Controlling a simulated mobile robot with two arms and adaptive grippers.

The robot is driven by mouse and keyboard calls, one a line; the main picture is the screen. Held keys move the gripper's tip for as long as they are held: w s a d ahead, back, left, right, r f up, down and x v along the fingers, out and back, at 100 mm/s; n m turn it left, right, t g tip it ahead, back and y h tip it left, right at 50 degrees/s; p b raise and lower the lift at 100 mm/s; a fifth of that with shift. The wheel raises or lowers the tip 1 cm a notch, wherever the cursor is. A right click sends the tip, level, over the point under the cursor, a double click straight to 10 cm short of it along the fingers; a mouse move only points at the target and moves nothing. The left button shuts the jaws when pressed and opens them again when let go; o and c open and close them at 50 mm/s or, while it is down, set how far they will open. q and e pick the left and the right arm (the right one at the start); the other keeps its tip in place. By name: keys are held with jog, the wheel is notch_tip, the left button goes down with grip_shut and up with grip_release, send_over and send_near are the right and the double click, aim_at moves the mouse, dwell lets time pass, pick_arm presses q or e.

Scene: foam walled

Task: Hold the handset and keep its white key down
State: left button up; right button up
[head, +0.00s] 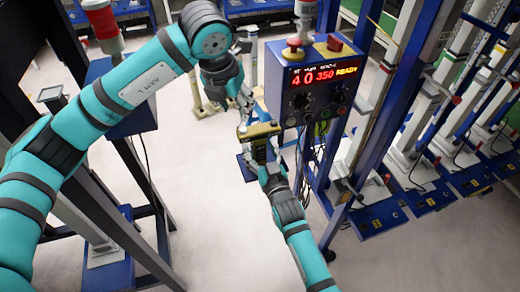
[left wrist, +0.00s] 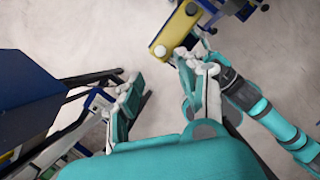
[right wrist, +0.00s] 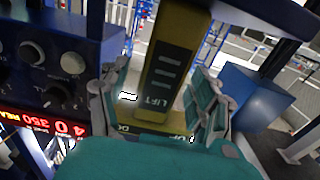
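The yellow handset (head: 258,130) is held off the floor below the control box. My right gripper (head: 264,152) is around it, a finger on each side; its dark panel with the word LIFT shows in the right wrist view (right wrist: 170,65). The white key (left wrist: 160,50) stands on the handset's end in the left wrist view, with a greyer round key (left wrist: 192,9) beside it. My left gripper (left wrist: 158,78) is open and empty, its fingertips close to the white key but apparently not on it. In the head view, the left gripper (head: 241,100) is just above the handset.
A blue control box (head: 315,85) with red readout, knobs and a red-topped button stands close right of both grippers, cables hanging below. Blue-topped stands (head: 120,100) are at left. A row of blue and white lift columns (head: 430,120) is at right. Pale floor between is clear.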

jog(key=c, duration=1.1)
pick_arm(q)
grip_shut()
pick_arm(e)
jog(key=shift+c, duration=0.5)
